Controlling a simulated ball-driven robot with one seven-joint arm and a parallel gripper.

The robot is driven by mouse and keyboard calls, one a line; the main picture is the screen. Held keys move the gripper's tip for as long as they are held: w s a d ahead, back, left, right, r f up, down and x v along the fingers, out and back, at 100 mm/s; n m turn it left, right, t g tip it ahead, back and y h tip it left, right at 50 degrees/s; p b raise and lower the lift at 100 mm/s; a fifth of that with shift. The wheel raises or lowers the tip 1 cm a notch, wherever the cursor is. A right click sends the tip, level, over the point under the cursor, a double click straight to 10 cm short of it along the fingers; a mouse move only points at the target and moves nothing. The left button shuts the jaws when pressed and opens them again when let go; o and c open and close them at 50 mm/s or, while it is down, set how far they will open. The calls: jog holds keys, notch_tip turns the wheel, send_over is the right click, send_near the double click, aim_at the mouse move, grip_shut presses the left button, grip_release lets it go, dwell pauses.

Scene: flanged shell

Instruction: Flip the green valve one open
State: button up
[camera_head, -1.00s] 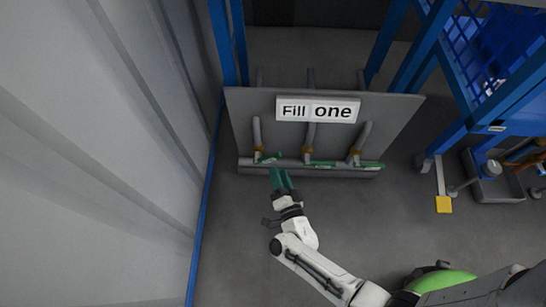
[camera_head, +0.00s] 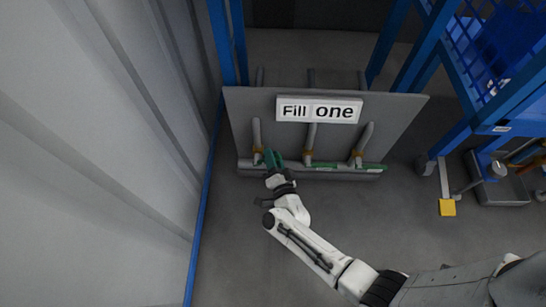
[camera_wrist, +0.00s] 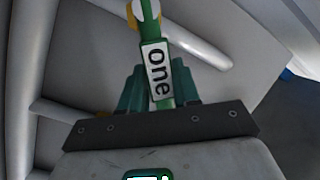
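The green valve handle with a white "one" label (camera_wrist: 157,72) shows in the wrist view, running from a yellow and white pivot at the top down between my gripper's fingers. My gripper (camera_head: 273,154) is at the leftmost valve in the head view and hides most of that handle. In the wrist view the two green fingers of my gripper (camera_wrist: 158,85) stand apart, one on each side of the handle. A firm grip on it does not show.
A grey panel (camera_head: 385,112) bears a "Fill one" sign (camera_head: 319,109) and several pipes. Two more green handles, the middle one (camera_head: 322,166) and the right one (camera_head: 372,167), lie along its lower pipe. A grey wall (camera_head: 110,150) is close on the left; a blue rack (camera_head: 455,85) stands right.

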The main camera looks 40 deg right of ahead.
grip_shut()
jog(key=shift+r, duration=0.15)
